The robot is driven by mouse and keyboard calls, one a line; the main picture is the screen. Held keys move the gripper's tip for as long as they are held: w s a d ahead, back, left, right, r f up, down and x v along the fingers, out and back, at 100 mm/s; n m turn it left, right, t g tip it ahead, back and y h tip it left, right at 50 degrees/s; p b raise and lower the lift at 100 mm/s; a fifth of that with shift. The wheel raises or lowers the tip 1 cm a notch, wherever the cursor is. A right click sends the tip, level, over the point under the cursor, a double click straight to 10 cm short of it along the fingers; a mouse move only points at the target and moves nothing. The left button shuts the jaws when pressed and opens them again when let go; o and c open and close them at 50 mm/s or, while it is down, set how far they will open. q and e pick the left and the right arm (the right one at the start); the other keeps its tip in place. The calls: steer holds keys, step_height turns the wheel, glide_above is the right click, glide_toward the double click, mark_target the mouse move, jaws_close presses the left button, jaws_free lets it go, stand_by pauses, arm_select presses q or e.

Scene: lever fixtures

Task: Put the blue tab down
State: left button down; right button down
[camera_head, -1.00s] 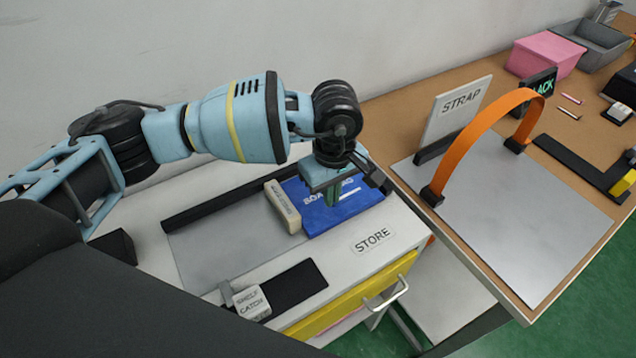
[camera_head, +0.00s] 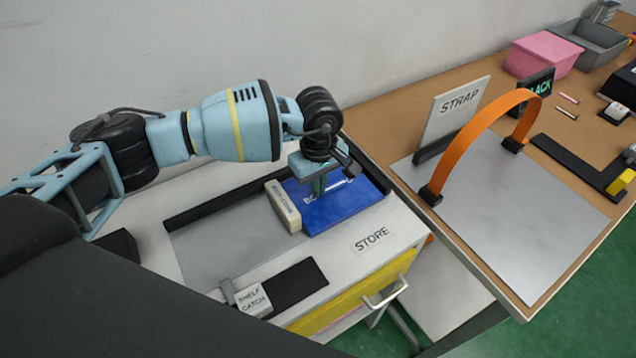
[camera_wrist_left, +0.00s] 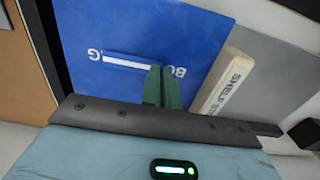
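A flat blue panel (camera_head: 347,205) with partly covered white lettering lies on the white cabinet top. A white strip (camera_wrist_left: 130,62) shows on the panel in the left wrist view, running towards my fingers. My left gripper (camera_head: 321,190) points down over the panel. In the left wrist view its green fingers (camera_wrist_left: 162,80) are close together, with only a thin gap and nothing visible between them. Whether the fingertips touch the panel is unclear. My right gripper is out of view.
A cream block (camera_head: 284,206) labelled as a shelf part stands against the panel's left edge. A shelf catch (camera_head: 252,299) sits at the cabinet's front, above a yellow drawer (camera_head: 350,295). An orange strap (camera_head: 478,135) arches over a metal plate on the table to the right.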

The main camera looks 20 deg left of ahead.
arm_select(q)
steer(key=shift+f, duration=0.15)
steer(key=c, duration=1.7)
jaws_free()
steer(key=shift+r, duration=0.35)
step_height(320, 180, up, 12)
steer(key=shift+f, duration=0.15)
